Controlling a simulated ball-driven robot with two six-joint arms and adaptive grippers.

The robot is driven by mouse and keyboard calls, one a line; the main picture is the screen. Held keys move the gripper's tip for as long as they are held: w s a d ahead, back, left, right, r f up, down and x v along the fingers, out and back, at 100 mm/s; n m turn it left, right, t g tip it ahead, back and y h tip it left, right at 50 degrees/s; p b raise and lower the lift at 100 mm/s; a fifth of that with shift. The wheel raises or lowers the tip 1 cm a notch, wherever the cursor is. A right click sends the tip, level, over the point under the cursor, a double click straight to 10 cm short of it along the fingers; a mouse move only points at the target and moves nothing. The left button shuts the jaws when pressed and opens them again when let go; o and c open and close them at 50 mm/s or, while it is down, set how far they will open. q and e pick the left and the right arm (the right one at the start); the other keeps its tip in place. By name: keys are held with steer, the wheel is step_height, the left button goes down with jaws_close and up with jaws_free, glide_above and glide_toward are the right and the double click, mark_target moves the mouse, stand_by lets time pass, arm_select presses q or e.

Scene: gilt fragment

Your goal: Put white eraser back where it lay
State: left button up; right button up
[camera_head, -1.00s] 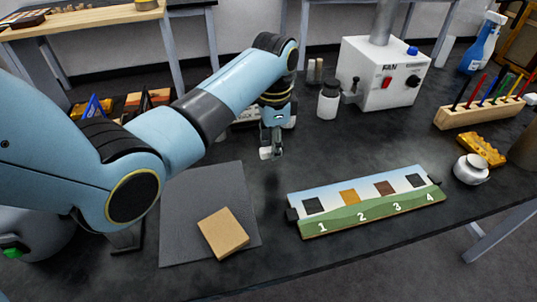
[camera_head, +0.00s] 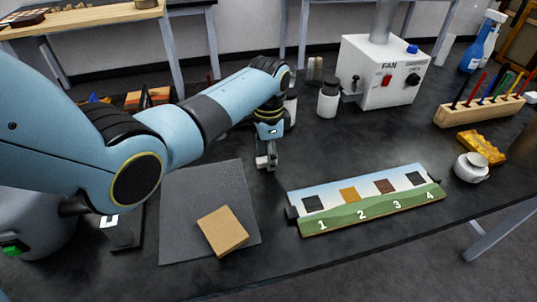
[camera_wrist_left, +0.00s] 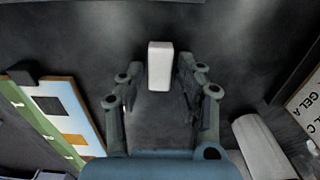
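The white eraser (camera_wrist_left: 160,66) stands out in the left wrist view, between the fingertips of my left gripper (camera_wrist_left: 160,80). In the head view my left gripper (camera_head: 266,160) points down over the dark bench, and a pale bit of the eraser (camera_head: 261,160) shows at its fingertips. The gripper is shut on the eraser, low over the bench between the grey mat and the numbered strip; any gap beneath is hard to judge. My right gripper is in neither view.
The grey mat (camera_head: 185,215) carries a tan block (camera_head: 223,231). The numbered strip (camera_head: 370,212) lies to the right, with dark and orange squares. A white fan box (camera_head: 383,75) stands behind. Bare bench lies beyond the strip.

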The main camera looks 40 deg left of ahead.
arm_select(q)
steer(key=shift+o, duration=0.6)
steer(key=shift+r, duration=0.1)
step_height(320, 180, up, 12)
steer(key=shift+p, duration=0.4)
